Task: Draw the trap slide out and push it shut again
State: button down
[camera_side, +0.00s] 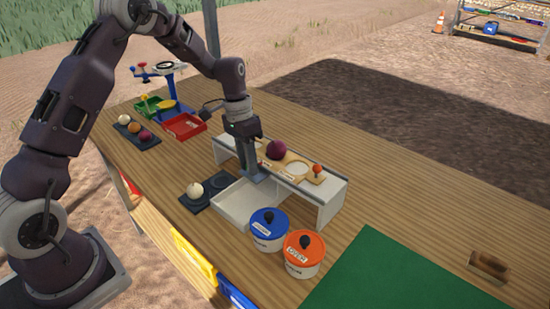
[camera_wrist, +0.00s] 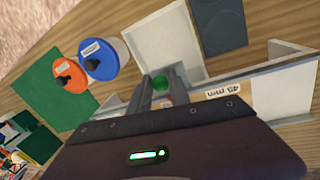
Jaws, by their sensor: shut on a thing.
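A long white stand (camera_side: 328,200) carries a tan wooden strip with round openings; a purple onion (camera_side: 276,150) sits on it. My gripper (camera_side: 254,174) points down at the stand's front side, above a white open tray (camera_side: 232,206). In the wrist view my gripper (camera_wrist: 162,86) has its two fingers closed around a small green knob (camera_wrist: 160,86). The tray (camera_wrist: 158,38) lies just beyond the fingers there. The stand (camera_wrist: 285,98) shows with a "45 mm" label. The slide's plate behind the knob is mostly hidden, so I cannot tell how far out it is.
A blue-lidded pot (camera_side: 268,228) and an orange-lidded pot (camera_side: 304,254) stand close to the tray's right. A white onion (camera_side: 195,190) rests on a dark pad (camera_side: 218,183) to its left. A green mat (camera_side: 390,275) lies front right.

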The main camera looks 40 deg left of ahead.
jog(key=shift+w, duration=0.85)
jog(key=c, duration=1.1)
grip_release()
jog(key=shift+r, duration=3)
